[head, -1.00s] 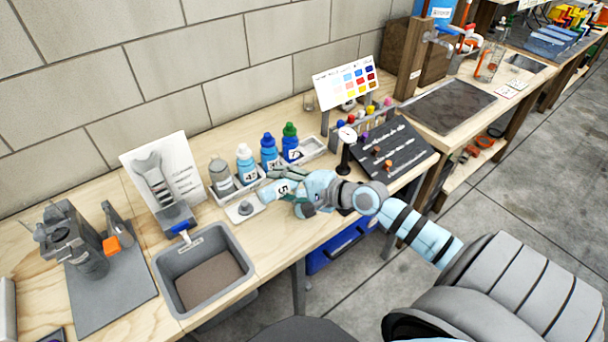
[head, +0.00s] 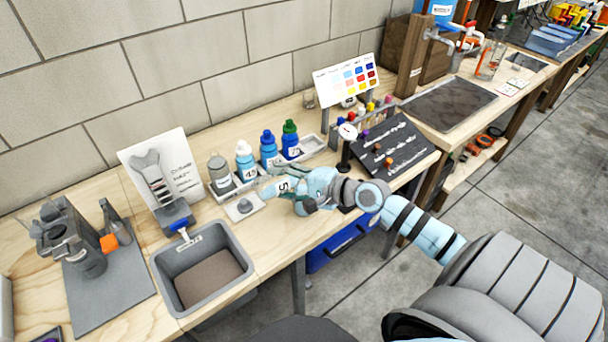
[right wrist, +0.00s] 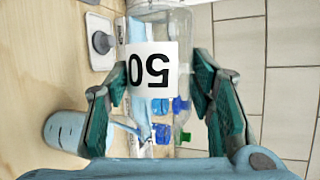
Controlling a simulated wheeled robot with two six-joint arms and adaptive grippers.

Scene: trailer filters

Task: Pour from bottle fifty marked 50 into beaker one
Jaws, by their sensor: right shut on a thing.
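Bottle fifty (head: 270,188) is clear, with a white label marked 50. It is tilted, and its label is upside down in the right wrist view (right wrist: 152,70). My right gripper (head: 290,187) is shut on it, with one finger on each side in the right wrist view (right wrist: 158,85). It holds the bottle over the bench, right of a small pad with a grey knob (head: 245,206). A light blue cup-like thing (right wrist: 66,131) stands by the left finger; I cannot tell whether it is beaker one. My left gripper is out of view.
A tray with several capped bottles (head: 245,161) stands behind the held bottle. A grey sink bin (head: 203,268) is at left. A gauge on a post (head: 347,132) and a dark sloped board (head: 392,147) stand right. Bare wood lies along the front edge.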

